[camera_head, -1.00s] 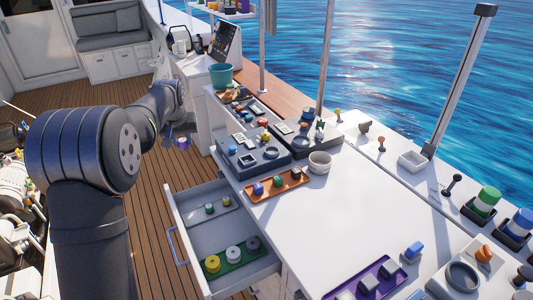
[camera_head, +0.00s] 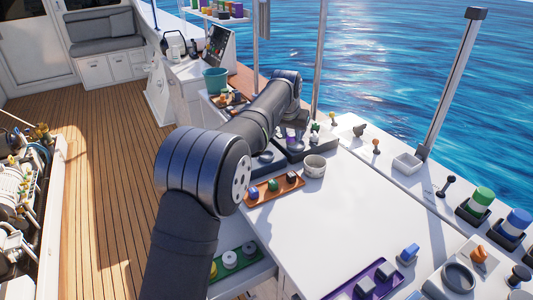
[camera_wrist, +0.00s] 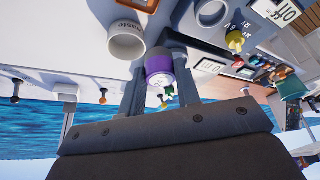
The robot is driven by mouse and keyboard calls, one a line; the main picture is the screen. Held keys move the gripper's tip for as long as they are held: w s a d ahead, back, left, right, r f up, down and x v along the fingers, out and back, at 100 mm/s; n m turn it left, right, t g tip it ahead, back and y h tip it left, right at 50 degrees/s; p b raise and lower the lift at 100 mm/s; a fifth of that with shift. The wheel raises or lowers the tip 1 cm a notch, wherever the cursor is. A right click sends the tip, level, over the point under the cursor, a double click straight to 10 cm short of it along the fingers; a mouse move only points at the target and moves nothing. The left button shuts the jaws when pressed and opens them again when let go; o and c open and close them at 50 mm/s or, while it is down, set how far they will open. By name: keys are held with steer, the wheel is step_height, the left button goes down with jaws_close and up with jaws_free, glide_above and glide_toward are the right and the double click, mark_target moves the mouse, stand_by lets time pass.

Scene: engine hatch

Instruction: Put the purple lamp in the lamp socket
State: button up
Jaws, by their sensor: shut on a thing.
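The purple lamp (camera_wrist: 160,70), with a white band at one end, is held between the two fingers of my gripper (camera_wrist: 161,82) in the wrist view. In the head view my gripper (camera_head: 291,136) is over the dark control panels beyond the white cup, and a bit of the purple lamp (camera_head: 290,134) shows below it. My arm hides part of the panels in the head view.
A white cup marked "waste" (camera_wrist: 126,42) stands beside the held lamp; it also shows in the head view (camera_head: 314,165). A yellow knob (camera_wrist: 235,40) is on the panel. An orange tray (camera_head: 272,188) holds small coloured parts. The white counter in front is largely clear.

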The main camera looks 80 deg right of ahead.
steer(key=w+d+f, duration=0.1)
steer(key=w+f, duration=0.1)
steer(key=w, duration=0.1)
steer(key=w+d+f, duration=0.2)
steer(key=w, duration=0.1)
steer(key=w+d+f, duration=0.1)
steer(key=w+f, duration=0.1)
steer(key=w, duration=0.1)
steer(key=shift+w+d+f, duration=0.1)
steer(key=shift+d, duration=0.25)
steer(key=shift+f, duration=2)
steer(key=shift+f, duration=0.1)
steer(key=o, duration=1)
steer(key=shift+c, duration=0.2)
steer(key=v, duration=1.2)
steer(key=shift+d, duration=0.1)
